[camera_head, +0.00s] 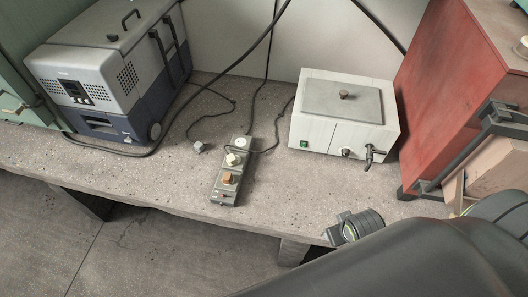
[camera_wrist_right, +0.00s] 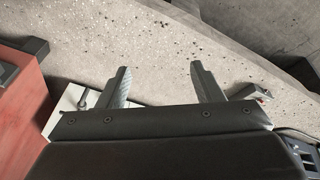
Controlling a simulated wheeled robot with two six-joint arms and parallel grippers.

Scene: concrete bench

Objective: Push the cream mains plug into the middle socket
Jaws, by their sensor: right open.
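A dark grey socket strip (camera_head: 217,192) lies on the bench in the head view, running front to back. The cream plug (camera_head: 233,158) is at its middle socket; I cannot tell how far in it sits. An orange-brown plug (camera_head: 229,178) is at the front socket. In the right wrist view, my right gripper (camera_wrist_right: 160,66) is open and empty above bare bench, with the strip's end (camera_wrist_right: 250,91) to the right, partly hidden behind a finger. My left gripper is not in view.
A loose grey plug (camera_head: 199,147) lies left of the strip. A blue-grey cool box (camera_head: 105,80) stands at left, a white lidded bath with a tap (camera_head: 325,132) at right, and a red cabinet (camera_head: 450,95) beyond it. Cables cross behind the strip. Bench in front of the bath is clear.

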